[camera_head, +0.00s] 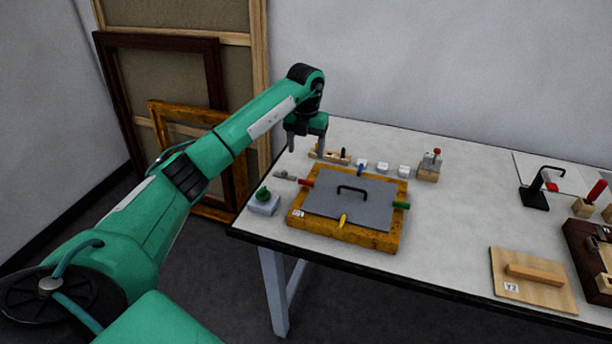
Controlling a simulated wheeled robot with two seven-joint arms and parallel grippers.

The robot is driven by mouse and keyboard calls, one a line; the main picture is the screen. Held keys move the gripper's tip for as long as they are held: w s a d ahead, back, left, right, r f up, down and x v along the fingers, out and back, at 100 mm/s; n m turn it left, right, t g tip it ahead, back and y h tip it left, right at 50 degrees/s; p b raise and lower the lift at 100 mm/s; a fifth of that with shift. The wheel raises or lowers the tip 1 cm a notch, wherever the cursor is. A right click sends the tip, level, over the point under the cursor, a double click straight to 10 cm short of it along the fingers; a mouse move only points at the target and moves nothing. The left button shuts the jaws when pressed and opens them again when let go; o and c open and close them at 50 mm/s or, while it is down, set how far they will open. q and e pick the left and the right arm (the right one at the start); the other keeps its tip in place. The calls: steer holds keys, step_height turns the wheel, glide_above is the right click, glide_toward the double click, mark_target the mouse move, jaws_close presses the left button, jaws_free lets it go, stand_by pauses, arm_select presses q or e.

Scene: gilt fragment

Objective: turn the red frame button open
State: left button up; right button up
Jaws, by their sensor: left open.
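The gilt frame (377,238) lies flat on the table with a grey panel (325,206) in it. The panel has a black handle (352,188). The red frame button (306,182) is on the frame's left side; it is too small to tell how far it is turned. A yellow button (342,220) is at the front, a green one (401,205) at the right and a blue one (360,169) at the back. My left gripper (306,147) is open and empty, pointing down, above and behind the red button. My right gripper is out of view.
A grey block with a green knob (264,201) stands left of the frame. Small white blocks (382,167) and a wooden piece (330,155) lie behind it. A wooden board with a handle (533,278) lies at front right. The table's middle is clear.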

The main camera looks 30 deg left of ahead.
mark_target(306, 181)
arm_select(q)
step_height(306, 181, down, 11)
steer(key=shift+f+p, duration=0.1)
steer(key=shift+p, duration=1.15)
